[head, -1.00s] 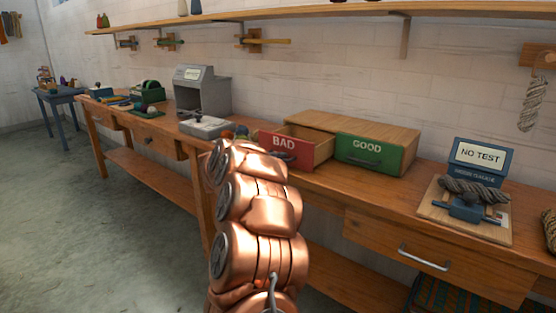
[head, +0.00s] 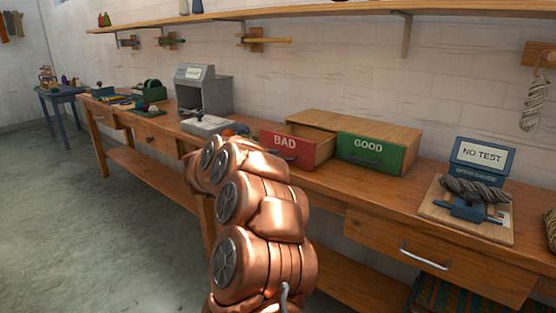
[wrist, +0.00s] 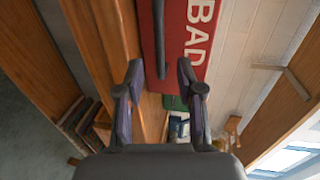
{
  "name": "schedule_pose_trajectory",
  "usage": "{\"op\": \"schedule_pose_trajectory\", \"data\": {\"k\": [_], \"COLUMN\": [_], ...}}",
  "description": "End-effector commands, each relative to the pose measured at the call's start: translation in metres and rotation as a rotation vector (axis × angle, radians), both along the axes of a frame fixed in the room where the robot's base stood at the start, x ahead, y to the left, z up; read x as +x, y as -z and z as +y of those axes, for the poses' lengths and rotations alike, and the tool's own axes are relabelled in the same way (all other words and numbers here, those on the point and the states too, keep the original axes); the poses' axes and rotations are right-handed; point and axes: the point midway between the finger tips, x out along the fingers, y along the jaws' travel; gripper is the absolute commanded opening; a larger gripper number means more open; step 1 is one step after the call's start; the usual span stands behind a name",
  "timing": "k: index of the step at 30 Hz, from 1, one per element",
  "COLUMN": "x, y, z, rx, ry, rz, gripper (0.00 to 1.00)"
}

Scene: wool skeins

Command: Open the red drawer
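The red drawer (head: 297,151), labelled BAD, stands pulled partly out of a wooden cabinet (head: 370,127) on the bench, with its open inside showing behind the front. Its dark bar handle (wrist: 159,35) shows in the wrist view on the red front (wrist: 188,45). My gripper (wrist: 160,72) is open, its two fingers spread. The handle's end appears between the fingertips in the picture; I see no finger closed on it, and the exact gap in depth is unclear. In the head view my copper arm hides the gripper.
A closed green drawer (head: 369,154), labelled GOOD, is right beside the red one. A gauge with a NO TEST sign (head: 482,157) stands at the right of the bench. A grey machine (head: 204,92) is to the left. Floor at the left is clear.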

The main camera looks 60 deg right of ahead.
Motion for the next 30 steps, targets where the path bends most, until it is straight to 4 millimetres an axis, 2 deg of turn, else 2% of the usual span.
{"op": "schedule_pose_trajectory", "data": {"k": [6, 12, 30], "x": [0.006, 0.008, 0.008], "y": [-0.008, -0.013, -0.014], "z": [0.040, 0.060, 0.065], "rx": [0.001, 0.001, 0.000], "ry": [-0.005, -0.004, 0.000], "rz": [0.001, -0.002, 0.000], "gripper": [0.37, 0.37, 0.37]}}
